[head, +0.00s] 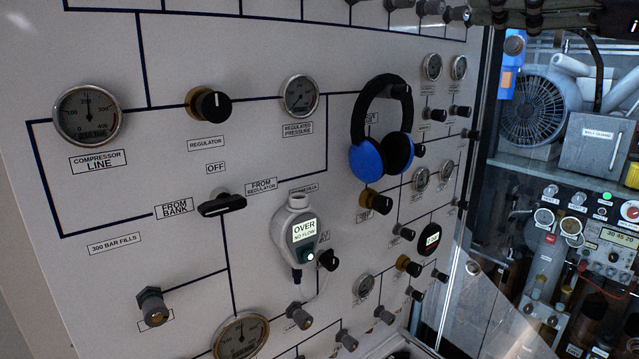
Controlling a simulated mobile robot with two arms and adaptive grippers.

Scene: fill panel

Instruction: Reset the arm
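My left gripper is not in view. A dark jointed part (560,14) crosses the top right corner, cut off by the picture edge. It may be part of my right arm or gripper, but no fingertips can be made out. No gripper is seen touching anything on the panel. The white fill panel (130,235) fills the left and middle of the head view. It carries a compressor line gauge (88,114), a regulator knob (212,105), a regulated pressure gauge (300,96) and a black selector handle (222,205) lying roughly level.
Blue and black headphones (366,160) hang on the panel. Fittings and knobs stick out at lower right. Beyond the panel's right edge are a fan (532,108) and a crowded instrument board (560,235).

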